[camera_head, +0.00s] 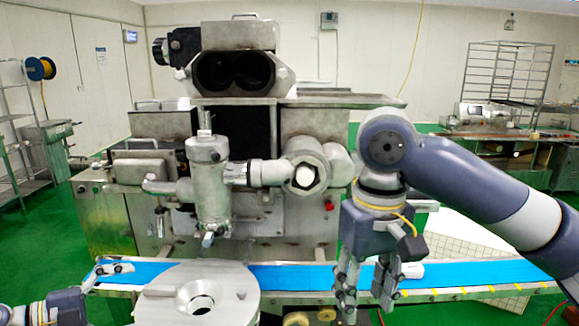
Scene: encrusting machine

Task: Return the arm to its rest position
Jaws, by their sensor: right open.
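My right arm comes in from the right edge, bent at the elbow, with its right gripper (366,290) pointing down over the front of the blue conveyor belt (290,277). The right gripper's fingers are apart, with nothing seen between them. My left gripper (112,268) shows at the lower left, by the left end of the belt. The steel encrusting machine (270,140) stands behind the belt.
A round metal disc with a central hole (165,292) stands at the front, left of the right gripper. A small white object (411,271) lies on the belt beside the right gripper. A metal cylinder with pipes (208,180) juts from the machine. Racks (505,72) stand farther back.

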